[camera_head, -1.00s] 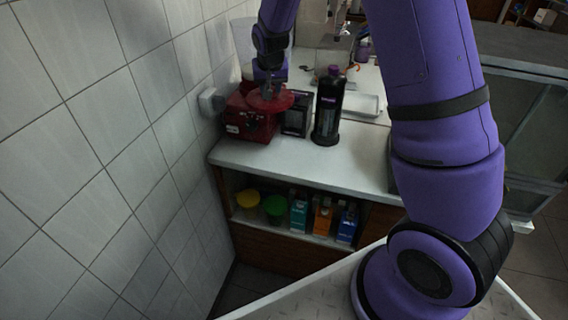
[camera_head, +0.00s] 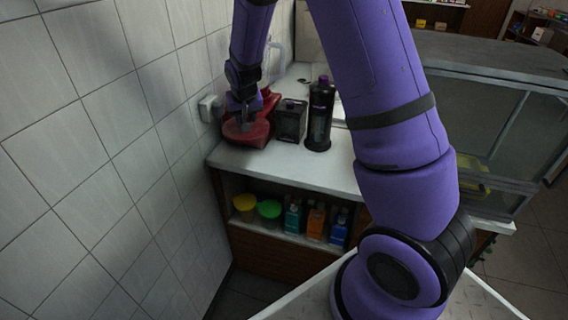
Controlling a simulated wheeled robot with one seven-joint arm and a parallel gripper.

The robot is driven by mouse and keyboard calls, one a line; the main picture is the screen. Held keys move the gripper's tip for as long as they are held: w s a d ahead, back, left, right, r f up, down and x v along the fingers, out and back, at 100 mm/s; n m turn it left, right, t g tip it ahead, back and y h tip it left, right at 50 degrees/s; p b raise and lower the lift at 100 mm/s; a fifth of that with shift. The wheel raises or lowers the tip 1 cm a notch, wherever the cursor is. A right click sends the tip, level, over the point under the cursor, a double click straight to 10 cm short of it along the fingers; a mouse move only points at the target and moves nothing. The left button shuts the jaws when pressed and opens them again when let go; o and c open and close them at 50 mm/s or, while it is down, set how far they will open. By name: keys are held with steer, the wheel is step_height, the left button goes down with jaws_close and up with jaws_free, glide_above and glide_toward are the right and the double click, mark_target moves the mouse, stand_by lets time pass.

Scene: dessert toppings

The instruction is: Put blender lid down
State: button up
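The blender lid (camera_head: 248,133) is a dark red disc at the left end of the white counter, by the tiled wall. My gripper (camera_head: 244,116) points down onto the middle of the lid and seems to be shut on it, though the fingers are small and dark here. The lid covers part of the red blender base (camera_head: 268,104) behind it. I cannot tell whether the lid touches the counter or the base.
A dark box (camera_head: 290,121) and a black bottle (camera_head: 320,114) stand right of the blender base. The counter top (camera_head: 285,164) is bare in front of them. A wall socket (camera_head: 208,108) is close on the left. Tubs and cartons fill the shelf below.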

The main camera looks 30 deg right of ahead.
steer(key=s+d+f+n, duration=0.1)
steer(key=s+d+f, duration=0.35)
steer(key=s, duration=0.45)
steer(key=s+d+f+n, duration=0.1)
steer(key=s+d+f, duration=0.2)
steer(key=s+f, duration=0.5)
steer(key=shift+y, duration=0.3)
steer(key=shift+w+d+f, duration=0.4)
steer(key=shift+w+d, duration=0.5)
steer(key=shift+w, duration=1.3)
steer(key=shift+w+d+f, duration=0.45)
steer(key=shift+w+d, duration=0.45)
steer(key=shift+w, duration=1.25)
steer(key=shift+w+d+f, duration=0.4)
steer(key=shift+w+d, duration=0.5)
steer(key=shift+w, duration=1.3)
steer(key=shift+f, duration=0.15)
steer(key=o, duration=1)
